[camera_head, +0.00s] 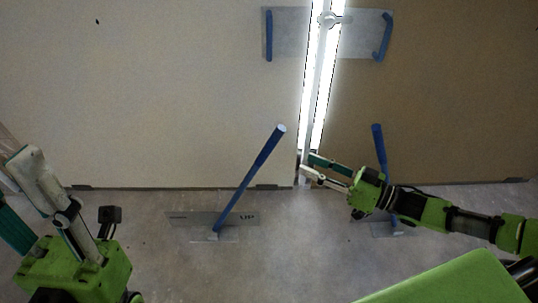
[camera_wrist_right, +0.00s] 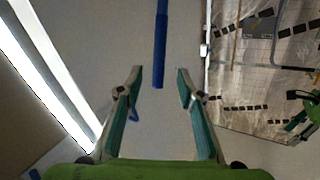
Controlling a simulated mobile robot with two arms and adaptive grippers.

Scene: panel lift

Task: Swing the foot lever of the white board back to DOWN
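The white board (camera_head: 150,90) fills the left of the head view. Its blue foot lever (camera_head: 250,175) leans to the right over a floor plate marked UP (camera_head: 248,217). My right gripper (camera_head: 306,165) is in front of the bright gap, right of the lever and apart from it. In the right wrist view a blue bar (camera_wrist_right: 161,45), which appears to be this lever, ends just beyond the middle of the open, empty fingers (camera_wrist_right: 160,78). My left gripper (camera_head: 12,180) is at the far left, with its fingers apart and nothing seen between them.
A brown board (camera_head: 450,90) stands right of the bright gap (camera_head: 320,80). Its own blue lever (camera_head: 379,145) is partly behind my right arm. A grey plate with two blue handles (camera_head: 285,35) spans the gap at the top.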

